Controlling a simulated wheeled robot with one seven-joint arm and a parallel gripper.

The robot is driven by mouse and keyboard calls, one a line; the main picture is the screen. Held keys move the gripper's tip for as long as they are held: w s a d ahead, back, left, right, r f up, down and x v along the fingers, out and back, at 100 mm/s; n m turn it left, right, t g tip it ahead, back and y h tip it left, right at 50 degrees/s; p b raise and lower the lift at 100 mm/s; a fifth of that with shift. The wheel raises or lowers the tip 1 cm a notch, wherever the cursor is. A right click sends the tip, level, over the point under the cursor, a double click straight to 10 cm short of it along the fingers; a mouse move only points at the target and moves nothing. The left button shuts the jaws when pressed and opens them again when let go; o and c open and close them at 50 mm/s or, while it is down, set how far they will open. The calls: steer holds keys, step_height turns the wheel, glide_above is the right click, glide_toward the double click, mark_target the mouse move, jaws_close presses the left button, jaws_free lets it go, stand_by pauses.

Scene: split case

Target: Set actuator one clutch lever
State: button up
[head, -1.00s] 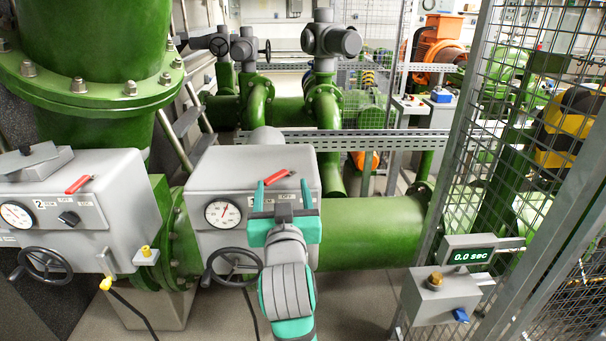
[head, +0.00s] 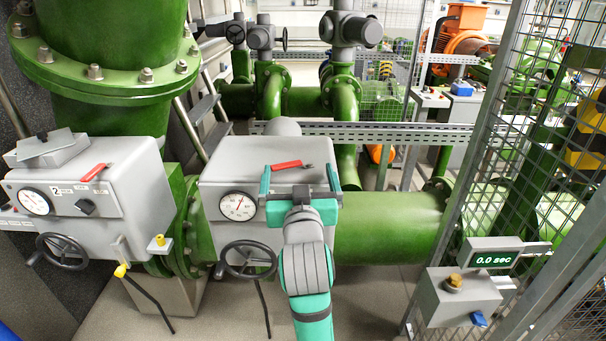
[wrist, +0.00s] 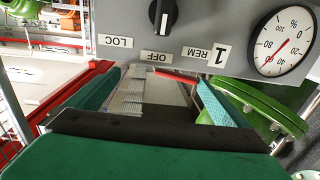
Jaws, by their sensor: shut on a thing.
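The actuator one box (head: 225,190) is grey, with a gauge and a black handwheel (head: 248,260). Its red clutch lever (head: 287,164) lies almost level on the top. My gripper (head: 299,180) has its teal fingers at the box top, one at each side of the lever, and is shut on it. In the wrist view the gripper (wrist: 158,100) shows its fingers well apart, with a bit of the red lever (wrist: 176,76) between them near the right finger. The exact contact is hard to see. The selector (wrist: 163,14) and the "1" label (wrist: 217,55) also show.
A second actuator box (head: 120,205), marked 2, stands to the left with its own red lever (head: 94,172). A mesh fence (head: 500,180) and a post with a "0.0 sec" display (head: 494,260) stand to the right. A thick green pipe (head: 390,228) runs behind my arm.

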steer(key=shift+d+f+h, duration=0.15)
steer(key=shift+d+h, duration=0.15)
steer(key=shift+d, duration=0.2)
steer(key=shift+a, duration=0.35)
steer(key=shift+c, duration=1)
steer(key=shift+s+a, duration=0.25)
steer(key=shift+a, duration=0.3)
steer(key=shift+s+a, duration=0.2)
steer(key=shift+a, duration=0.3)
steer(key=c, duration=1)
steer(key=shift+s+a, duration=0.6)
steer(key=shift+a, duration=1)
steer(key=shift+s+a, duration=0.55)
steer(key=shift+a, duration=1)
steer(key=shift+s+a, duration=0.6)
steer(key=shift+a, duration=1)
